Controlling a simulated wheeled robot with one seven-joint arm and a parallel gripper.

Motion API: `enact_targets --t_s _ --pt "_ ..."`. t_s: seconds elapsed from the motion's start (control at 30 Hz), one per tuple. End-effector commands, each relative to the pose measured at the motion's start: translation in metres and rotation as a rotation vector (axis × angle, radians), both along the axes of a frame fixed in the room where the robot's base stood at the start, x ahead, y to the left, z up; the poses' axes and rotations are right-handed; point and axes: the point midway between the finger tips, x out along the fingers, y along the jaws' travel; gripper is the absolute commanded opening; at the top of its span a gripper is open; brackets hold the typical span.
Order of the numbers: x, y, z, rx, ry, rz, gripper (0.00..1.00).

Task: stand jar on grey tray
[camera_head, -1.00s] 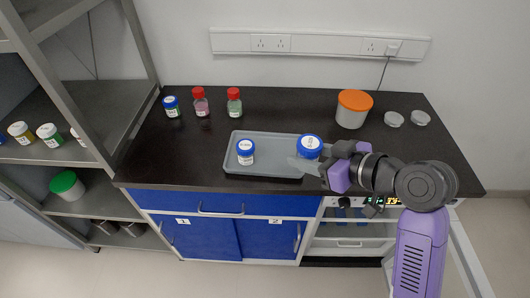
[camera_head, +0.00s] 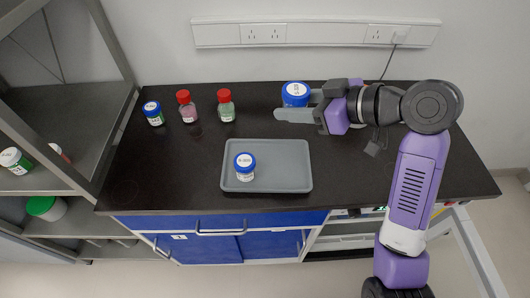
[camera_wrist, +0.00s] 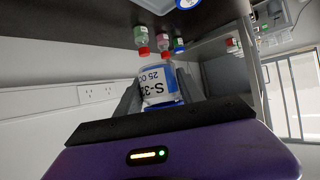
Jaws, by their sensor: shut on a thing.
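A jar with a blue lid (camera_head: 295,92) is between the fingers of my gripper (camera_head: 300,106), which is shut on it. It appears over the back part of the counter, behind the grey tray; its height is hard to tell. In the wrist view, the held jar (camera_wrist: 158,88) shows a white label with dark print between the two fingers (camera_wrist: 160,95). The grey tray (camera_head: 285,183) lies flat on the counter. A smaller blue-lidded jar (camera_head: 244,166) stands upright on its left part. The tray's right part is bare.
Two red-lidded bottles (camera_head: 188,108) (camera_head: 226,107) and a blue-lidded green jar (camera_head: 153,114) stand at the back left of the dark counter (camera_head: 160,170). A shelf rack (camera_head: 90,100) stands at the left. My arm covers the back right.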

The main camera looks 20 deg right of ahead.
Motion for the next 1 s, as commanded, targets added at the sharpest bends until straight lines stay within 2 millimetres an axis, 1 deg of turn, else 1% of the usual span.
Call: enact_targets --t_s 0.17,0.5,0.6,0.7,0.87,1.0 --pt "-0.002 0.0 -0.031 0.003 0.008 -0.001 0.02" --pt "-0.002 0.0 -0.113 0.004 0.008 -0.001 0.02" --pt "-0.001 0.0 -0.133 0.004 0.005 -0.001 0.02" --pt "-0.001 0.0 -0.147 0.002 0.004 -0.001 0.02" --pt "0.0 0.0 -0.157 0.001 0.001 -0.001 0.02" --pt "-0.001 0.0 -0.176 0.003 0.005 -0.001 0.02"
